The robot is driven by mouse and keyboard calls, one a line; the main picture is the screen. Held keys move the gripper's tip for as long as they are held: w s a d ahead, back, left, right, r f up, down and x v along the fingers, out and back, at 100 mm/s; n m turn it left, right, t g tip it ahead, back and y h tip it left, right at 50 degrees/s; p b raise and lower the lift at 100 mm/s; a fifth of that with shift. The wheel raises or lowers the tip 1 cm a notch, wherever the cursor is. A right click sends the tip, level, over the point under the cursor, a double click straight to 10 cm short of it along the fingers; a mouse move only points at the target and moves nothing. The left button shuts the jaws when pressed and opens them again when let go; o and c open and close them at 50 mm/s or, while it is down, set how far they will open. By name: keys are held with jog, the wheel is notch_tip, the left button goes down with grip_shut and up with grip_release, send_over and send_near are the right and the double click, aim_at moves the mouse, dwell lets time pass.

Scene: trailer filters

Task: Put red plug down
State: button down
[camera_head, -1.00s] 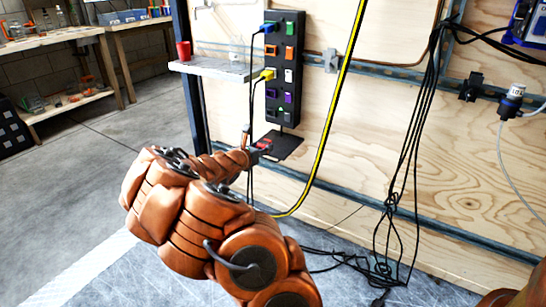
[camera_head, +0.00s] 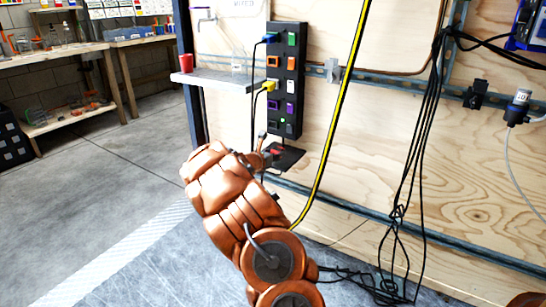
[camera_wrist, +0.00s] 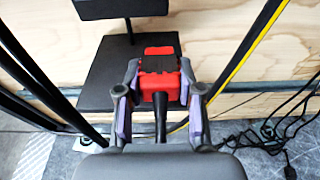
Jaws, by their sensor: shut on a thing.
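My gripper (camera_wrist: 159,98) is shut on a red plug (camera_wrist: 160,84), with one finger on each side of it in the wrist view. The plug's dark cable runs back toward my wrist. A small black shelf (camera_wrist: 98,78) lies behind and below the plug in that view; I cannot tell whether the plug touches it. In the head view the red plug (camera_head: 275,152) shows small at the shelf (camera_head: 290,161), just under the power strip, and my arm hides most of my gripper.
A black power strip (camera_head: 286,80) with coloured sockets and blue and yellow plugs hangs on the plywood wall above the shelf. Black cables (camera_head: 418,170) hang farther right. A grey ledge (camera_head: 215,78) holds a red cup (camera_head: 186,56).

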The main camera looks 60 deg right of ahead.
jog(key=w+d, duration=0.2)
jog(key=w+d+b, duration=0.1)
jog(key=d, duration=0.1)
jog(key=shift+w+f, duration=0.35)
jog(key=shift+w, duration=0.05)
jog(key=shift+w+d, duration=0.45)
jog(key=shift+d, duration=0.1)
jog(key=shift+f+b, duration=1.15)
jog(key=shift+f, duration=0.55)
jog(key=shift+f, duration=0.4)
jog(key=shift+f, duration=0.25)
